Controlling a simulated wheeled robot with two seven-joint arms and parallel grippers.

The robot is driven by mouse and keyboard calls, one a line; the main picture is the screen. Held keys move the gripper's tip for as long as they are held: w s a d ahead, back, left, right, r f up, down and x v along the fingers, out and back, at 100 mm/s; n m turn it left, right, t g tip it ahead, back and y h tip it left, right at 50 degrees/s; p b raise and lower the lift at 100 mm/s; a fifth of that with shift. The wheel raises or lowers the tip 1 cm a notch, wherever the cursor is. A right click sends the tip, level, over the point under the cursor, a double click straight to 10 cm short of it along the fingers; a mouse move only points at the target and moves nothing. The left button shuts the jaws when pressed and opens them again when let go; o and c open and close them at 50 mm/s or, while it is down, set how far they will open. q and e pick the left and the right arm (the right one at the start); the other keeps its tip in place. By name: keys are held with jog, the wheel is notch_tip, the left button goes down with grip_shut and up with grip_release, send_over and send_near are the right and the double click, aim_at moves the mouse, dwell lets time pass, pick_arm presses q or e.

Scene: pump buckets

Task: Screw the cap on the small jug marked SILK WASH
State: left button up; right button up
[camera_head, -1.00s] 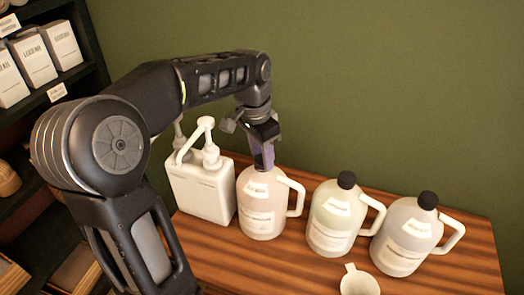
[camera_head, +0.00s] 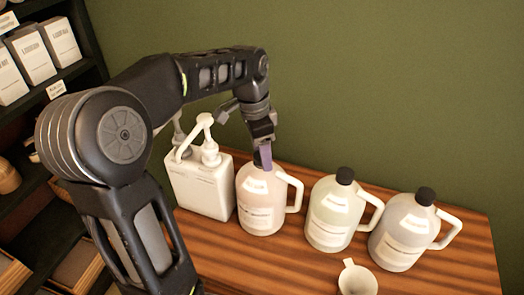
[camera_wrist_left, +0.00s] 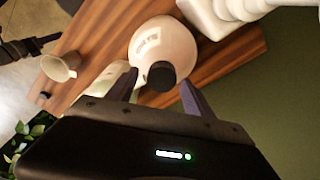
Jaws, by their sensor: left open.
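A small pinkish jug (camera_head: 262,208) stands upright on the wooden table, with its handle to the right. Its label is too small to read, so I cannot confirm SILK WASH. My left gripper (camera_head: 263,157) points down at its neck and hides the top there. In the left wrist view, a black cap (camera_wrist_left: 161,77) sits at the top of the jug (camera_wrist_left: 168,42), between the two fingers. The fingers are open, with gaps at both sides of the cap. Whether the cap is threaded down cannot be told. My right gripper is not in view.
A white pump bucket (camera_head: 203,187) stands close left of the jug. A greenish jug (camera_head: 333,222) and a greyish jug (camera_head: 402,238), both black-capped, stand to the right. Shelves (camera_head: 55,88) are at the left.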

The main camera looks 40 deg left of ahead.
pick_arm(q)
jog(key=n, duration=0.2)
jog(key=shift+n, duration=0.4)
jog(key=n+b, duration=0.1)
jog(key=n, duration=0.3)
jog(key=shift+n+y, duration=0.3)
jog(key=shift+y, duration=0.1)
jog(key=n, duration=0.4)
jog(key=shift+n+y, duration=0.3)
jog(key=n, duration=0.2)
jog(key=shift+n, duration=0.4)
jog(key=shift+c, duration=0.3)
grip_shut()
